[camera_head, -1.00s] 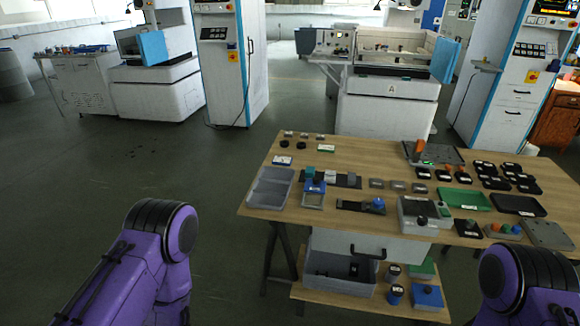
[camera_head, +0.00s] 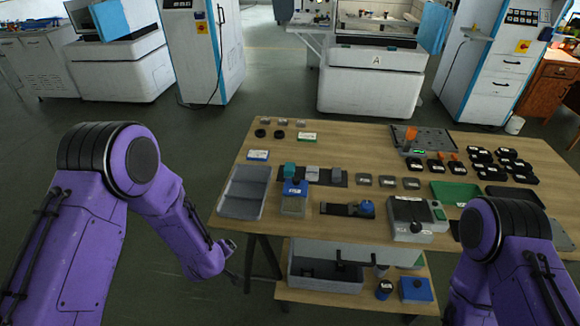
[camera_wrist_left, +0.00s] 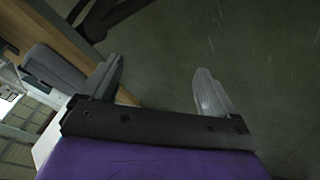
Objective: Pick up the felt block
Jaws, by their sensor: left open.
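I cannot tell for sure which item is the felt block. Candidates on the table are a light grey block (camera_head: 312,173) and a darker grey block (camera_head: 336,174), both on a dark strip, and a teal block (camera_head: 290,169) by a blue-topped stand. My left gripper (camera_head: 231,260) is beside the table's left front edge, below the tabletop and apart from these blocks. In the left wrist view its two fingers (camera_wrist_left: 158,85) are spread, with only floor between them. My right arm shows at the lower right, but its gripper is out of view.
A grey tray (camera_head: 240,206) stands at the left end of the wooden table (camera_head: 228,171). A dark slide with a blue knob (camera_head: 366,207) and a grey box (camera_head: 410,211) are near the front edge. A lower shelf (camera_head: 300,294) holds a grey bin. The floor left of the table is clear.

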